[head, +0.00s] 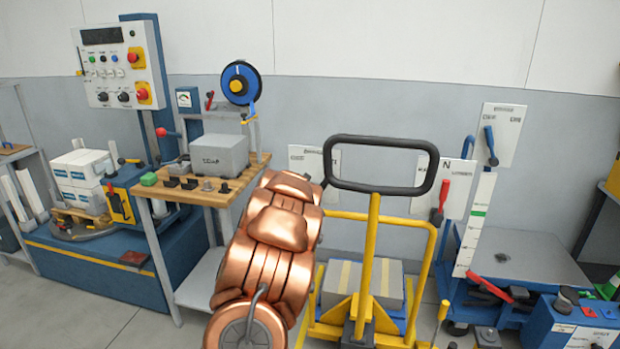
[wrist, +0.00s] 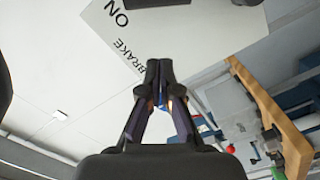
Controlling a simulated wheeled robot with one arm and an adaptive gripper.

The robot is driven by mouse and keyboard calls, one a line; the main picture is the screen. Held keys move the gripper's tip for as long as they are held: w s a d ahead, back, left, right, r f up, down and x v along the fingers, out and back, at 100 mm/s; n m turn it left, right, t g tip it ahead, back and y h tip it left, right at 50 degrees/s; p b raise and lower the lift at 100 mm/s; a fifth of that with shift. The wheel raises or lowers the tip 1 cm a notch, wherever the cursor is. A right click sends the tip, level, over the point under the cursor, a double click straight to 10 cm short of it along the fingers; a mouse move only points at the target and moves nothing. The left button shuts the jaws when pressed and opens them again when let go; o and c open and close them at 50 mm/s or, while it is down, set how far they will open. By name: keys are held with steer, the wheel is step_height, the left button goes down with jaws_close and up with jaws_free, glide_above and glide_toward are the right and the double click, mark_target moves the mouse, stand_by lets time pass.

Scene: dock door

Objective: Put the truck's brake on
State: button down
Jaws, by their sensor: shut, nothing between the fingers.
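The yellow truck (head: 368,250) stands right of centre in the head view, with a black loop handle (head: 383,137) on top. In the wrist view a pale panel (wrist: 165,35) reads "ON" and "BRAKE", tilted in the picture. Dark parts cross its upper edge, and I cannot tell if they are a lever. In the head view a white panel (head: 305,160) shows behind the handle, partly hidden by my copper arm. Another white panel (head: 458,187) carries a red lever (head: 439,203). My gripper (wrist: 159,68) is shut and empty in front of the lettered panel; the head view hides it.
A wooden-topped bench (head: 190,188) with a grey box (head: 219,155) stands left of my arm. A grey load (head: 362,283) sits on the truck's low part. A blue lift table (head: 530,258) is on the right. Floor is clear at lower left.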

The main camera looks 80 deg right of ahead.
steer(key=a, duration=0.6)
steer(key=shift+w+a+b, duration=0.2)
steer(key=shift+a+b, duration=0.15)
steer(key=shift+r, duration=0.1)
